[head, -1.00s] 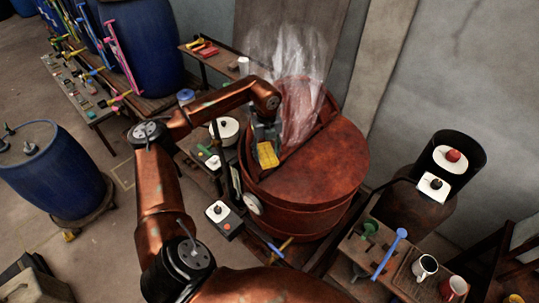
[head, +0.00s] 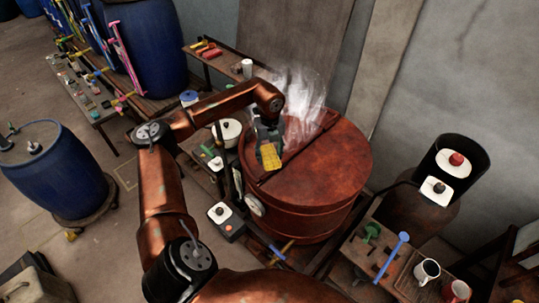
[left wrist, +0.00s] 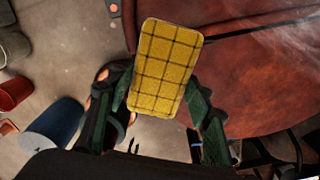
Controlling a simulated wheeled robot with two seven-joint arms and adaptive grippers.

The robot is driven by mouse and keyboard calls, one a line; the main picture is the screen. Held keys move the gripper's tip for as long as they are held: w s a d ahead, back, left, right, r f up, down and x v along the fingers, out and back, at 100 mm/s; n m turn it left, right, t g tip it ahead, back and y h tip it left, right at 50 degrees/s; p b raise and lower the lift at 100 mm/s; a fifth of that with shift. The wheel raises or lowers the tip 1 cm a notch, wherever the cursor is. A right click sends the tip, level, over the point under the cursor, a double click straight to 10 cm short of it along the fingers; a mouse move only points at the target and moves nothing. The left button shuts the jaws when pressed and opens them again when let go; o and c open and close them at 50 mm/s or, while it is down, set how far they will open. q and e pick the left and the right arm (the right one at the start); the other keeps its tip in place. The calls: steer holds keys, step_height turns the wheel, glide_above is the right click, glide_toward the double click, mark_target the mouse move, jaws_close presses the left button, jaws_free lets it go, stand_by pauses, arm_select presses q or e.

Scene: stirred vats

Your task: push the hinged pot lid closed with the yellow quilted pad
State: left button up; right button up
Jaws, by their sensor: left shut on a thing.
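The rust-red round pot (head: 305,210) stands in the middle of the head view, its wide front cover flat. The hinged lid (head: 318,137) at its back now lies low, close to level with the rim; steam partly hides it, so I cannot tell whether it is fully shut. My left gripper (head: 268,142) is shut on the yellow quilted pad (head: 270,156), over the left part of the pot's top. In the left wrist view the pad (left wrist: 165,65) sits between the fingers, with the red pot top (left wrist: 260,80) behind. My right gripper is not in view.
A bench with mugs (head: 427,270) is at the right front, a dark cylinder (head: 455,165) at the right. Blue drums (head: 50,165) stand left.

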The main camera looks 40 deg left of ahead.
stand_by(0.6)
arm_select(q)
steer(key=shift+s+r, duration=0.2)
steer(key=s+r+p, duration=0.1)
steer(key=s+r, duration=0.3)
steer(key=s, duration=0.1)
steer(key=shift+s+a+r+p, duration=0.25)
steer(key=shift+s+r+p, duration=0.05)
steer(key=shift+p, duration=0.1)
stand_by(0.4)
